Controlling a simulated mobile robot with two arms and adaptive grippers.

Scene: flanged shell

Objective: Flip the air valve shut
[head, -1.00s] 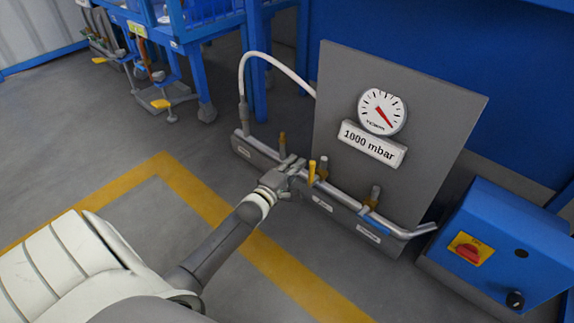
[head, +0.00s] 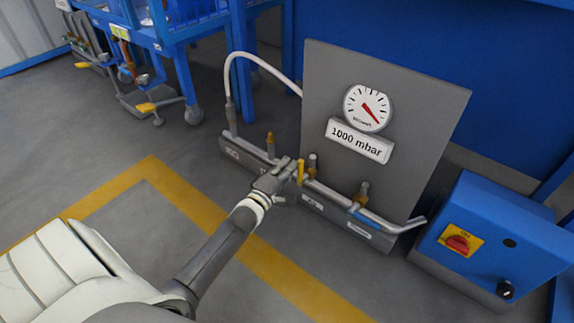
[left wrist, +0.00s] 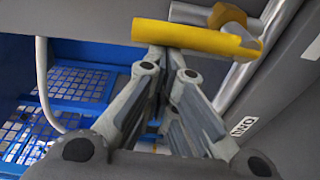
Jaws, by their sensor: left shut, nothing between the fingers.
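A yellow valve handle (head: 301,172) stands upright at the middle of the metal pipe, in front of the gauge panel. I take it for the air valve; the small labels are too blurred to read. In the left wrist view the handle (left wrist: 190,38) lies across the picture just beyond the fingertips. My left gripper (head: 289,168) is shut and empty, close to the left side of the handle. The left wrist view shows its fingers (left wrist: 168,62) close together below the handle; I cannot tell whether they touch it. My right gripper is not in view.
A grey panel (head: 420,110) behind the pipe bears a dial (head: 367,108) and a "1000 mbar" sign (head: 360,141). A blue handle (head: 362,214) sits further right on the pipe. A blue switch box (head: 490,235) stands at right. Floor at the front is open.

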